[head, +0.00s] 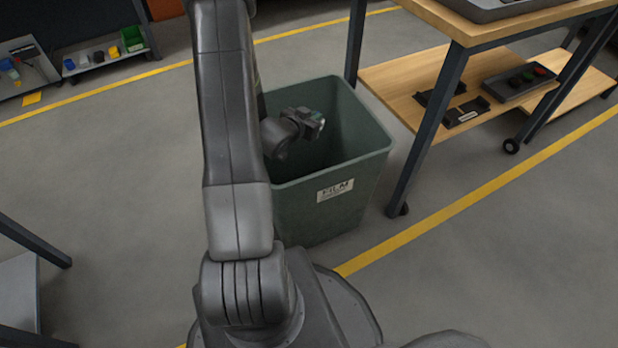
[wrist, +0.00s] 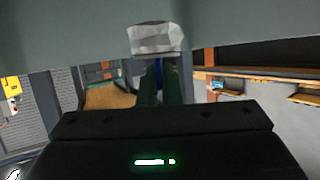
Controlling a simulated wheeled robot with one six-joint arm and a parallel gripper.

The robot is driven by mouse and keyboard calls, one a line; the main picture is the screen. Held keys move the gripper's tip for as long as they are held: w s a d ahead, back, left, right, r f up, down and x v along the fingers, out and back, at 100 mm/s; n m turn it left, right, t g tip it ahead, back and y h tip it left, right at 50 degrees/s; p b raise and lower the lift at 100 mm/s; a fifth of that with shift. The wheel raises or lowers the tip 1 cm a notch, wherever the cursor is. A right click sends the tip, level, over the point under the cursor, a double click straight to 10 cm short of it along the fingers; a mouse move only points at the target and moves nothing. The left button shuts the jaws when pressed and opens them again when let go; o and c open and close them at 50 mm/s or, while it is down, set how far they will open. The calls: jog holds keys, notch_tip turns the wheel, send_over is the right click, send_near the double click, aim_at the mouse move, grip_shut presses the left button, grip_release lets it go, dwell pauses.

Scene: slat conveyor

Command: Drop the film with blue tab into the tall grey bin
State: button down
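The tall bin (head: 350,190) is grey-green, with an open top and a white label that reads FILM. It stands on the floor beyond my arm's base. My arm reaches over it, and my gripper (head: 313,119) is over the bin's opening in the head view. In the wrist view, my gripper (wrist: 158,82) has its fingers close together around something blue. A crumpled pale grey film (wrist: 156,38) sticks out past the fingertips, and the blue between them looks like its tab. The film is too small to make out clearly in the head view.
A wooden-topped wheeled table (head: 470,75) with trays stands close to the bin's right. A low shelf (head: 105,58) with small bins and coloured parts is at the back left. Open floor with yellow lines lies left of the bin.

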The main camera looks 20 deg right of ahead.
jog(key=c, duration=1.5)
grip_release()
jog(key=shift+c, duration=0.2)
jog(key=shift+a, duration=0.1)
jog(key=p+v, duration=0.2)
jog(key=v, duration=1.1)
jog(key=shift+s+a, duration=0.2)
jog(key=shift+a, duration=0.05)
jog(key=shift+r, duration=0.1)
jog(key=b+x, duration=0.2)
jog(key=x, duration=1.1)
jog(key=shift+w+d+f, duration=0.15)
jog(key=shift+d+f, duration=0.05)
jog(key=shift+d, duration=0.15)
notch_tip(320, 180, up, 3)
jog(key=shift+w+f+p, duration=0.1)
jog(key=shift+p, duration=0.9)
jog(key=shift+r+p, duration=0.45)
jog(key=shift+r, duration=0.25)
